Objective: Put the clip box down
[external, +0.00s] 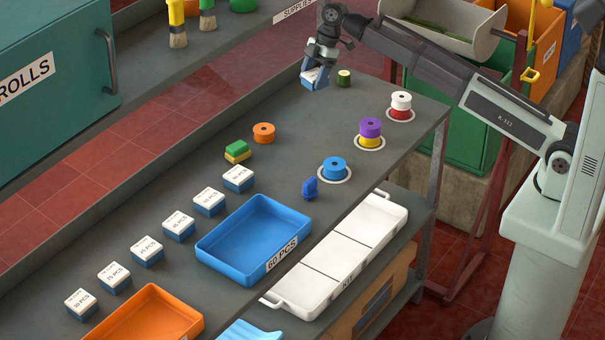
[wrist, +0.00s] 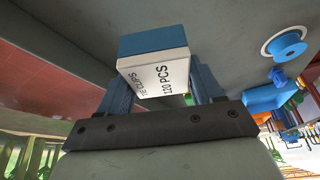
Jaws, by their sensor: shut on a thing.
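The clip box (external: 314,76) is a small white and blue box held in my gripper (external: 315,84) at the far end of the bench. In the wrist view the clip box (wrist: 155,72) sits between the two blue fingers, its white face reading "TIE CLIPS" and "120 PCS". My gripper (wrist: 165,88) is shut on it. The box looks close to the grey bench top (external: 290,110); whether it touches the surface I cannot tell.
Several similar boxes (external: 178,226) stand in a row at the left. A small green cylinder (external: 344,78) stands just right of my gripper. An orange spool (external: 264,133), a blue spool (external: 334,168) and a blue tray (external: 253,240) are nearer. Bench left of the gripper is clear.

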